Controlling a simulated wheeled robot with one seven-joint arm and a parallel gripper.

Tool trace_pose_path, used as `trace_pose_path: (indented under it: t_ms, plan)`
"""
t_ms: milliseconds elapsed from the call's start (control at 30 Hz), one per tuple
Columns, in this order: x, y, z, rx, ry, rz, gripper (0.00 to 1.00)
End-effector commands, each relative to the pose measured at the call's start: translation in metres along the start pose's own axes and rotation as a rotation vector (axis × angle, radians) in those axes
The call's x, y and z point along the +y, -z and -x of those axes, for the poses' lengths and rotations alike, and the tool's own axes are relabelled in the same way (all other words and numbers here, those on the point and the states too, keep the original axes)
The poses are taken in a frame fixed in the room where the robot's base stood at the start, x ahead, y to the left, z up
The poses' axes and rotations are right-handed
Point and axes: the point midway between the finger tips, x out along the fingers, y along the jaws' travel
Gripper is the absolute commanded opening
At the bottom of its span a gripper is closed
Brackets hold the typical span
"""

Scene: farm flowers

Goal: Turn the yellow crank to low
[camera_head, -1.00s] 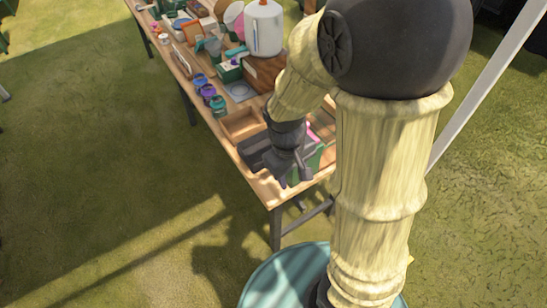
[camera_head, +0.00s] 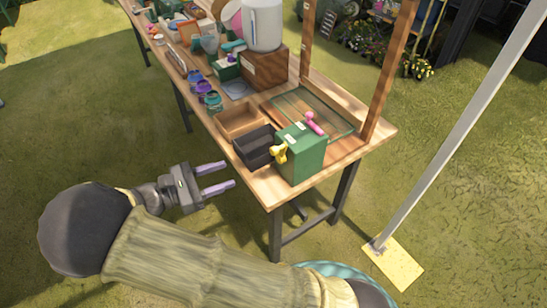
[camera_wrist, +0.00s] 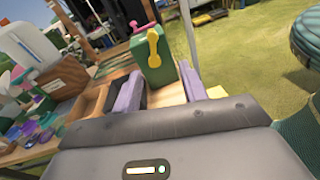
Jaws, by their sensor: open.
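The yellow crank (camera_head: 280,152) is on the side of a green box (camera_head: 307,156) near the table's front corner. A pink handle (camera_head: 314,123) is on top of the box. In the wrist view the yellow crank (camera_wrist: 154,45) shows on the face of the green box (camera_wrist: 158,64), with its long part hanging down from a round upper end. My gripper (camera_head: 216,176) is open and empty, off the table's left side and apart from the crank. In the wrist view its fingers (camera_wrist: 160,95) are spread, with the box beyond them.
A black bin (camera_head: 253,147) stands just left of the green box, beside a wooden tray (camera_head: 240,119). A wooden frame (camera_head: 388,75) rises behind the box. A white pole (camera_head: 455,130) stands right of the table. Open grass lies left of the table.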

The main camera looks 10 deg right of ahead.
Motion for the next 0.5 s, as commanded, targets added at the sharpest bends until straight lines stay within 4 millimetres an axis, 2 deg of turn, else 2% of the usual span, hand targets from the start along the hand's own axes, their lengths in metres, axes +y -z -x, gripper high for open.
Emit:
trace_pose_path:
  t_ms: [33, 133, 500]
  plan:
    - [0.001, 0.004, 0.010, -0.037, -0.032, 0.003, 0.43]
    - [0.003, 0.001, 0.020, -0.073, -0.060, 0.006, 0.43]
    - [0.003, -0.001, 0.018, -0.074, -0.059, 0.007, 0.43]
